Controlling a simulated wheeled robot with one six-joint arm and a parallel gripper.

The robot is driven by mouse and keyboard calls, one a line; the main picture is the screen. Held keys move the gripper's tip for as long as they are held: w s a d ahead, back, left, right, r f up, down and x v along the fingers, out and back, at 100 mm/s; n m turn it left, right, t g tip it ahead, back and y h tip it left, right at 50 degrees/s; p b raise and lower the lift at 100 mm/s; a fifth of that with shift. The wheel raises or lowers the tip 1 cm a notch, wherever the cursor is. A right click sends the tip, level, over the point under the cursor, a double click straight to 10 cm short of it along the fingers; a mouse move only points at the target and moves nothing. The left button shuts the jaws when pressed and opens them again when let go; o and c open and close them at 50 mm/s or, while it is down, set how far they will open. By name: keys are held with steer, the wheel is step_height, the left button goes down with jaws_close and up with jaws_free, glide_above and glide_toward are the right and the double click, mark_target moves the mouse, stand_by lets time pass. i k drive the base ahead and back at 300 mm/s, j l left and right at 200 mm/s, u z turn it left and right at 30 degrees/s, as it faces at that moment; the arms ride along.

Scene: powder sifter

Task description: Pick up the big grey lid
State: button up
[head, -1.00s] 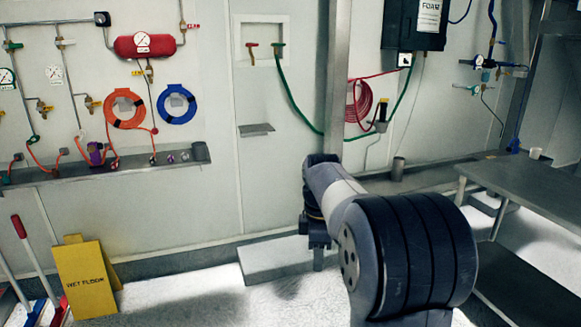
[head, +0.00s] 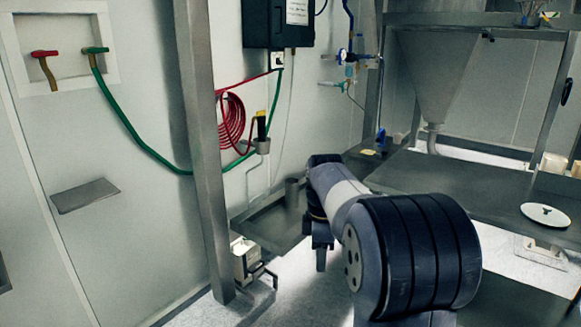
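A round, pale grey disc with a small dark piece at its middle (head: 545,215) lies flat on the metal table at the right. It may be the big grey lid, but I cannot be sure. My gripper (head: 320,260) hangs down near the middle of the view, mostly behind my own arm. It is well to the left of the disc and apart from it. Its fingers are too small and dark to tell whether they are open or shut, and I see nothing held in it.
The metal table (head: 440,195) runs along the right, with a large funnel-shaped hopper (head: 433,75) behind it. Pale containers (head: 555,164) stand at its far right. A steel post (head: 205,150) stands left of my arm. A small box (head: 245,262) sits low beside the post.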

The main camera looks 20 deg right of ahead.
mark_target(546, 215)
steer(key=i+l+z, duration=0.25)
steer(key=z, duration=0.2)
steer(key=i+z, duration=0.9)
steer(key=i+j+z, duration=0.1)
steer(key=i+z, duration=0.2)
steer(key=z, duration=0.2)
steer(key=i+l+z, duration=0.1)
steer(key=i+z, duration=0.3)
steer(key=i, duration=0.3)
steer(key=i+j+z, duration=0.15)
steer(key=i+z, duration=0.2)
steer(key=i, duration=0.35)
